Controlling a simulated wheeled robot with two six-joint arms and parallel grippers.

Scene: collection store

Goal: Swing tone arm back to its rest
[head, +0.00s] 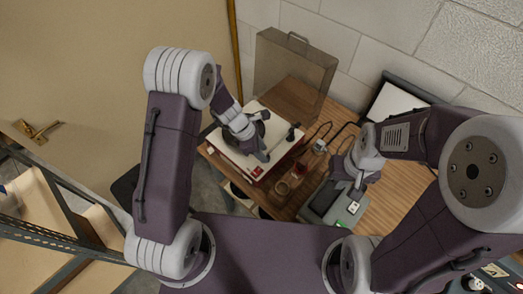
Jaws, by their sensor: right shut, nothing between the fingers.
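A record player with a cream-coloured top (232,155) and a small red patch at its front corner stands on the wooden table. My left gripper (262,153) is over the record player and hides much of its top, including most of the dark platter. A small dark part (293,132) stands at the player's right side; I cannot tell whether it belongs to the tone arm. The tone arm itself cannot be made out. Whether the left gripper is open is too small to tell. My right gripper (355,192) is shut and empty, over a grey device.
The grey device (322,203) with a green light sits on the wooden table (398,190), right of the player. A smoky transparent cover (285,70) stands upright behind the player. Cables and small items lie between. A dark-framed white panel (395,100) leans near the block wall.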

